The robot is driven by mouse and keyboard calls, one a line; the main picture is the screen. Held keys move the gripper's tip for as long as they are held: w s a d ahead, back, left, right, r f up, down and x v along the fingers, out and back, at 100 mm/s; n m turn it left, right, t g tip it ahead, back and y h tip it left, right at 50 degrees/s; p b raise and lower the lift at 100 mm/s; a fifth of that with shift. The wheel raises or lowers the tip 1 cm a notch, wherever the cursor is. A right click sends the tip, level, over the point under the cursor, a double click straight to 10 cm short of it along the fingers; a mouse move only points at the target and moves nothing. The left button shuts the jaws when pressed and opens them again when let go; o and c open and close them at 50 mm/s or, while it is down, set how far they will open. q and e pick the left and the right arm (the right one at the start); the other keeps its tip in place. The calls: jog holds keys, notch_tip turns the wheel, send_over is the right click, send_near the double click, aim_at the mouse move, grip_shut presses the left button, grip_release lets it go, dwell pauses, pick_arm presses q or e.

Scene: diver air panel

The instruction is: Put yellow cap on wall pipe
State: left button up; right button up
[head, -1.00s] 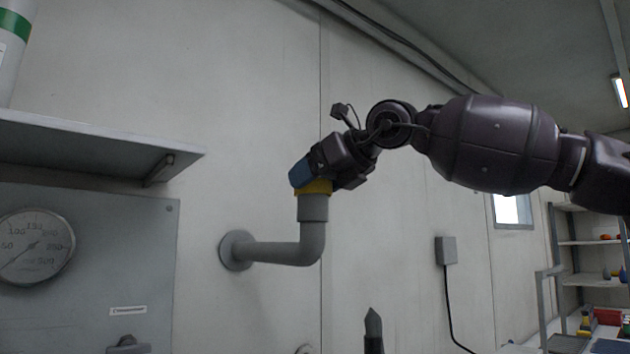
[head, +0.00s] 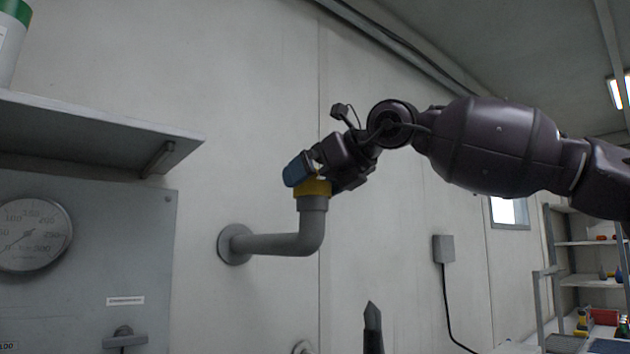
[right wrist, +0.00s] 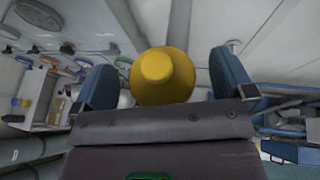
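The yellow cap (head: 314,187) sits upright on the upturned open end of the grey wall pipe (head: 311,232). In the head view I see no gap between cap and pipe. My right gripper (head: 312,178) is at the cap from above and to the right, with a blue finger on the near side. In the right wrist view the cap (right wrist: 163,75) lies between the two blue fingers, with a gap to each finger. The right gripper is open around it. My left gripper does not show clearly in either view.
A grey shelf (head: 95,132) juts from the wall at the left, above a panel with a round gauge (head: 32,234). A dark pointed part (head: 373,325) stands at the bottom. A grey wall box (head: 443,248) with a cable is at the right. The wall around the pipe is clear.

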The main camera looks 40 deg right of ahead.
jog(key=shift+v, duration=2.4)
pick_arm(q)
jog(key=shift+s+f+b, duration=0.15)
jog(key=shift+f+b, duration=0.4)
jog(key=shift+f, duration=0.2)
pick_arm(e)
jog(key=v, duration=0.6)
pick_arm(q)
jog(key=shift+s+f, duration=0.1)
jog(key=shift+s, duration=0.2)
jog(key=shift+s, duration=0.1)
